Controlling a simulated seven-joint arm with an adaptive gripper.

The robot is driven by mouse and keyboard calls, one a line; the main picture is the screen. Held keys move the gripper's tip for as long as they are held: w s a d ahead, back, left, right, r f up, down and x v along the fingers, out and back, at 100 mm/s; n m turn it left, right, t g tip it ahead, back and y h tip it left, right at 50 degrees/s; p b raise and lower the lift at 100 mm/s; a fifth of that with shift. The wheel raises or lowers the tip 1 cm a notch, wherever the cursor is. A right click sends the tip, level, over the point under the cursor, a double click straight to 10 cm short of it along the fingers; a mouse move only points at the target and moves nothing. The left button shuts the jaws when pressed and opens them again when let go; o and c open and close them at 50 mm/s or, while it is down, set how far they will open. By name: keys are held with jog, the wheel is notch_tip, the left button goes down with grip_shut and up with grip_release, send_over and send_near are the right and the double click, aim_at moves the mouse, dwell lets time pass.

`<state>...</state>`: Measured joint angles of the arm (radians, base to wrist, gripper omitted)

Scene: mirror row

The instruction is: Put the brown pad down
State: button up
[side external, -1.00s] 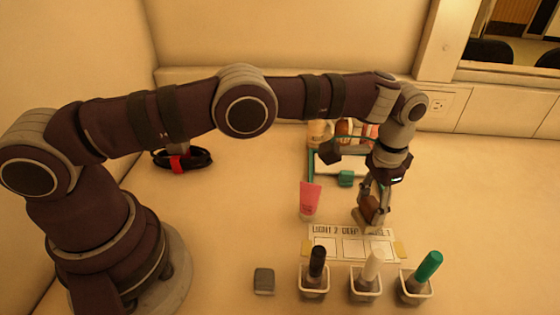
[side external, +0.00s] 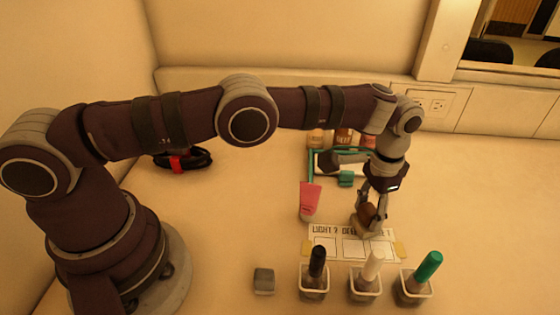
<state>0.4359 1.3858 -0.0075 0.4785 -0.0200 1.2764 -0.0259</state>
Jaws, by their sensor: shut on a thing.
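The brown pad (side external: 368,212) is between the fingers of my gripper (side external: 369,221), which is shut on it. The fingers point down and partly hide the pad. A beige-grey piece (side external: 364,230) shows at the fingertips, just behind the printed card (side external: 352,245). I cannot tell whether the pad touches this piece or the table.
Three white cups hold a black-capped (side external: 317,262), a white-capped (side external: 373,265) and a green-capped bottle (side external: 428,266) in front of the card. A pink tube (side external: 309,200) stands left of my gripper. A grey block (side external: 264,281) lies front left. Bottles (side external: 343,137) stand behind.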

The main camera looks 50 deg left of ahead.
jog(key=shift+f, duration=0.1)
jog(key=o, duration=1.1)
jog(key=shift+o, duration=0.2)
